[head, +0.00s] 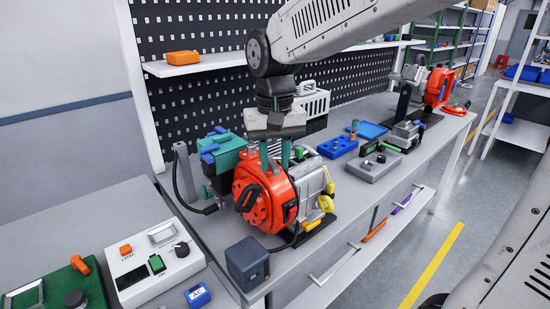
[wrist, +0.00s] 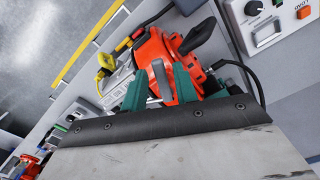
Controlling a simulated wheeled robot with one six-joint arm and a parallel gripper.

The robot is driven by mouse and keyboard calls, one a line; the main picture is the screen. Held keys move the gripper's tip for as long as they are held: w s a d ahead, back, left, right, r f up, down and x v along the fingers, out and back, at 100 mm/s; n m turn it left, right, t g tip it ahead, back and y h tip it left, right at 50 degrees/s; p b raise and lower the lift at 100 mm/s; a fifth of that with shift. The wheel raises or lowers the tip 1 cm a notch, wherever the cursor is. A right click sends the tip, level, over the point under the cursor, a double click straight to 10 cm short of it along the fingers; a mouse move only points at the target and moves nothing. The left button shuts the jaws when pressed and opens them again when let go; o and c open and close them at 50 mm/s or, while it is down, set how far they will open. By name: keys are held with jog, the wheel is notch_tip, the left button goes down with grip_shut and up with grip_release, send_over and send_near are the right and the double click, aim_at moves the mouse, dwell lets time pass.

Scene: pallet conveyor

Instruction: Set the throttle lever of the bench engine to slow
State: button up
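The bench engine (head: 262,205) stands on the bench, with a round red starter cover, a black pull handle (head: 248,198), a grey metal block and a green tank part (head: 220,155) behind. My gripper (head: 275,155) points down just over the top of the engine. In the wrist view my gripper (wrist: 160,88) has its two green fingers apart, with red engine cover (wrist: 157,50) showing between and beyond them. I see nothing held. I cannot pick out the throttle lever for sure; the fingers and the cover may hide it. Contact with the engine cannot be told.
A white control box (head: 153,262) is at front left, a dark grey box (head: 247,263) at the bench's front edge. A grey box (head: 372,165) and a blue tray (head: 337,147) are to the right. A second red engine (head: 437,88) stands far back. A shelf (head: 205,64) hangs behind.

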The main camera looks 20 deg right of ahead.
aim_at(275, 167)
notch_tip(275, 167, up, 8)
jog(key=shift+f, duration=0.1)
dwell(0.6)
dwell(0.3)
jog(key=s+d+f, duration=0.2)
jog(key=s+f, duration=0.1)
jog(key=s, duration=0.4)
jog(key=s+d+f+n+t, duration=0.1)
jog(key=s+d+f, duration=0.1)
jog(key=s, duration=0.5)
jog(key=s+d+f, duration=0.2)
jog(key=s+f, duration=0.2)
jog(key=s, duration=0.3)
jog(key=shift+d+f+n, duration=0.15)
jog(key=shift+d+n, duration=0.1)
jog(key=shift+n, duration=0.05)
